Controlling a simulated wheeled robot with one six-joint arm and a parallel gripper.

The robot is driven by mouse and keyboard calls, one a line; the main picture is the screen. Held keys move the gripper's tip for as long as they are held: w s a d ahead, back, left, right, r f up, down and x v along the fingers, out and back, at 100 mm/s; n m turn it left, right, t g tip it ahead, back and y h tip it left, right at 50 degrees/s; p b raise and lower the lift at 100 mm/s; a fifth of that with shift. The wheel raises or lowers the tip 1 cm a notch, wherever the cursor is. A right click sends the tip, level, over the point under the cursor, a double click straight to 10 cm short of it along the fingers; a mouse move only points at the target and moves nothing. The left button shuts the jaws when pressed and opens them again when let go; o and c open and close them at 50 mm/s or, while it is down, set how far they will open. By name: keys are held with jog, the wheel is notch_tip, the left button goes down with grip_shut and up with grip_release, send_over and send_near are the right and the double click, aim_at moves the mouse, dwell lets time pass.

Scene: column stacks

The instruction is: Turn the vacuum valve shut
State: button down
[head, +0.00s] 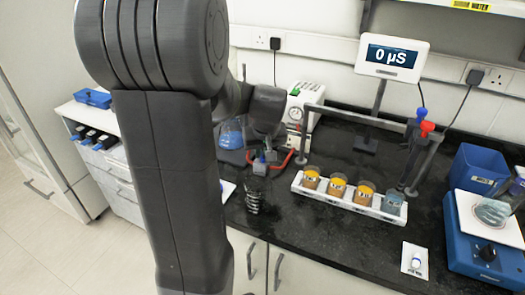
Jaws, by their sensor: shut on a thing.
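My gripper (261,154) is small in the head view, in the middle of the black bench top, with my arm reaching down to it from above. It is shut on the vacuum valve (259,168), a small grey-blue piece low between the fingertips. Red tubing (284,162) runs from beside the valve toward the white pump (303,100) with a round dial behind it. The fingers cover part of the valve, and I cannot tell which way its handle points.
A white rack (350,199) of several beakers lies right. Bench is clear front centre.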

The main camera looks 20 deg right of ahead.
jog(key=m, duration=0.1)
jog(key=m+h+b, duration=0.1)
jog(key=m, duration=0.2)
jog(key=shift+w+a+f+m+g+h, duration=0.1)
jog(key=shift+a+m+g+h, duration=0.15)
jog(key=shift+m+g+h, duration=0.15)
jog(key=shift+w+m+g+h+b, duration=0.1)
jog(key=shift+m+g+h+b, duration=0.2)
jog(key=shift+m+b, duration=0.8)
jog(key=shift+m, duration=0.3)
jog(key=c, duration=1.5)
grip_release()
jog(key=v, duration=1.4)
jog(key=shift+a, duration=0.1)
jog(key=shift+w, duration=0.1)
